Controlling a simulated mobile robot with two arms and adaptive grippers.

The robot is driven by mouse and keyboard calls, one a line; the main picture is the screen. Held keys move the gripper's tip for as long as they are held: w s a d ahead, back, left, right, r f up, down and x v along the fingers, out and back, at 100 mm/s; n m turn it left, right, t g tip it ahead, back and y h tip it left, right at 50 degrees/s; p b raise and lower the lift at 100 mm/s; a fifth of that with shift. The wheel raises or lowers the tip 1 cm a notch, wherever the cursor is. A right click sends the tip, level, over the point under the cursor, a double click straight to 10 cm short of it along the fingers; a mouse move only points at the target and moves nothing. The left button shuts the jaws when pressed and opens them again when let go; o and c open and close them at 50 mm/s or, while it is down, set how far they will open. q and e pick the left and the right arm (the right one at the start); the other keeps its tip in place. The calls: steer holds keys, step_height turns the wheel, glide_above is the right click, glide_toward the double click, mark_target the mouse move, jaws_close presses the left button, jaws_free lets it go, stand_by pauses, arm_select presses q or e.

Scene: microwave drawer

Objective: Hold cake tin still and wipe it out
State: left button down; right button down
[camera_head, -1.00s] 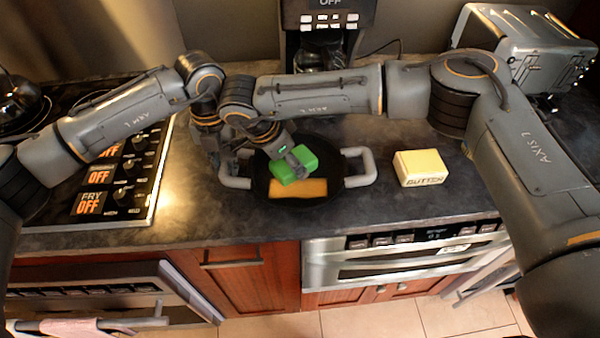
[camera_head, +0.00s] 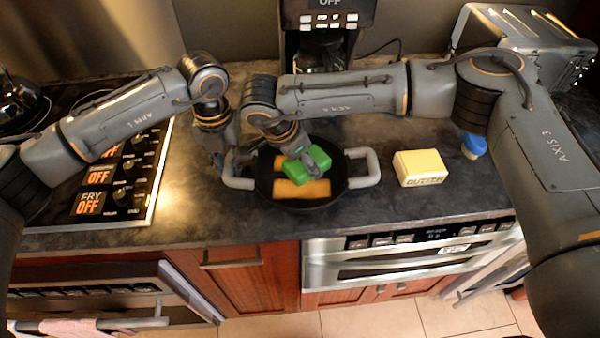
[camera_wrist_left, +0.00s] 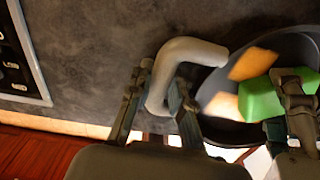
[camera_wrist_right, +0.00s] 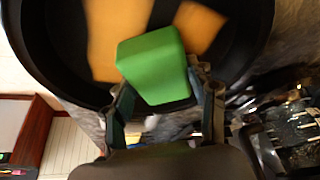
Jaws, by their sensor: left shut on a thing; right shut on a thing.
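The cake tin (camera_head: 318,203) is a round black pan with two grey side handles on the counter. Orange-yellow patches (camera_head: 300,190) lie on its floor; they also show in the right wrist view (camera_wrist_right: 118,35). My left gripper (camera_head: 238,165) is shut on the tin's left handle (camera_wrist_left: 190,50), one finger on each side of it in the left wrist view. My right gripper (camera_head: 300,160) is shut on a green sponge (camera_head: 307,167) inside the tin, over the patches. The sponge fills the space between the fingers in the right wrist view (camera_wrist_right: 155,65). The sponge hides part of the tin's floor.
A butter block (camera_head: 420,168) stands right of the tin, with a blue-topped object (camera_head: 473,146) behind it. The stove control panel (camera_head: 125,175) is at the left. A coffee maker (camera_head: 325,35) and a toaster (camera_head: 530,45) stand at the back. The counter's front strip is clear.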

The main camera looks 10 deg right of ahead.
mark_target(298, 172)
steer(key=shift+d+f, duration=0.15)
steer(key=shift+d, duration=0.2)
steer(key=shift+s, duration=0.1)
steer(key=shift+r, duration=0.3)
steer(key=shift+s+a+r, duration=0.1)
steer(key=shift+s+a, duration=0.1)
steer(key=shift+s, duration=1.15)
steer(key=shift+f, duration=0.35)
steer(key=shift+a, duration=0.1)
steer(key=shift+w+a, duration=0.15)
steer(key=shift+a, duration=2.05)
steer(key=shift+d+f, duration=0.1)
steer(key=shift+d, duration=1.25)
